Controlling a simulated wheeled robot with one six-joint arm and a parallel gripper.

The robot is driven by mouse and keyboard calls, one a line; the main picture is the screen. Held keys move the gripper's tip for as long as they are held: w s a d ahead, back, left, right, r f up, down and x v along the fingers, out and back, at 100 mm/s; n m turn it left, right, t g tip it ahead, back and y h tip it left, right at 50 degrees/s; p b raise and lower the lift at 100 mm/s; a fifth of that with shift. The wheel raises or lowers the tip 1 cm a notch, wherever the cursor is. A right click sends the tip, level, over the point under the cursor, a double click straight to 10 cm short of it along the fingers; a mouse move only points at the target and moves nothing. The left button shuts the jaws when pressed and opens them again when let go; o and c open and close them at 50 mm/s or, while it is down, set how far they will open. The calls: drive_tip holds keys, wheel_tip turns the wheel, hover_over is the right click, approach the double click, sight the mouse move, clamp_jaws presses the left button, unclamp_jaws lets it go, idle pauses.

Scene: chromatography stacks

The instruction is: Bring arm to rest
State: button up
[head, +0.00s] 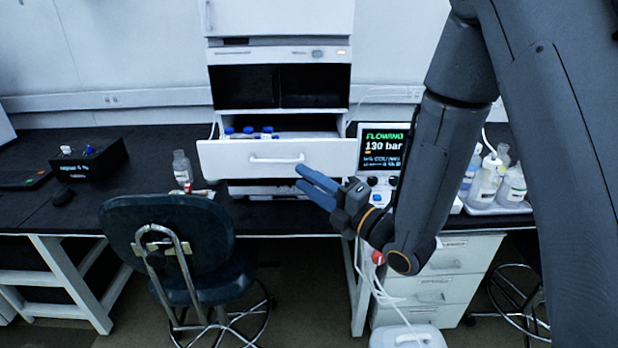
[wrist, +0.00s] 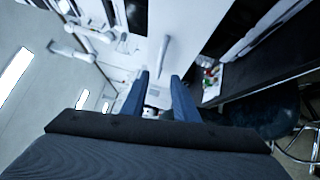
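My gripper (head: 312,180) is in front of the open white drawer (head: 230,158) of the chromatography stack, near the right part of its handle (head: 276,160). In the head view its two blue fingers look apart. In the wrist view my gripper (wrist: 160,85) shows both fingers parallel with a clear gap and nothing held between them. The handle (wrist: 164,55) lies beyond the fingertips there. Whether a fingertip touches the drawer front I cannot tell. My arm comes down from the upper right, bent at the elbow.
Blue-capped bottles (head: 248,131) stand in the drawer. A display reading 130 bar (head: 384,150) is behind my gripper. A tray of bottles (head: 500,208) is at right. A dark chair (head: 168,240) stands front left. A clear bottle (head: 181,167) stands on the black bench (head: 120,190).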

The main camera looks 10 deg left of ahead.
drive_tip(key=w+d+f+m+g+h, duration=0.15)
drive_tip(key=d+f+m+h, duration=0.25)
drive_tip(key=d+m+h, duration=0.5)
drive_tip(key=w+d+f+m+h, duration=0.2)
drive_tip(key=d+f+m+h, duration=0.2)
drive_tip(key=d+m, duration=0.5)
drive_tip(key=s+d+m+g+h, duration=0.1)
drive_tip(key=s+d+m+g, duration=0.3)
drive_tip(key=s, duration=0.6)
drive_tip(key=s+d+m+g+h, duration=0.2)
drive_tip(key=s+d+m+g, duration=0.2)
drive_tip(key=s+d+m, duration=0.4)
drive_tip(key=shift+s+d+f+m, duration=0.35)
drive_tip(key=shift+s+m, duration=0.15)
drive_tip(key=shift+s, duration=0.6)
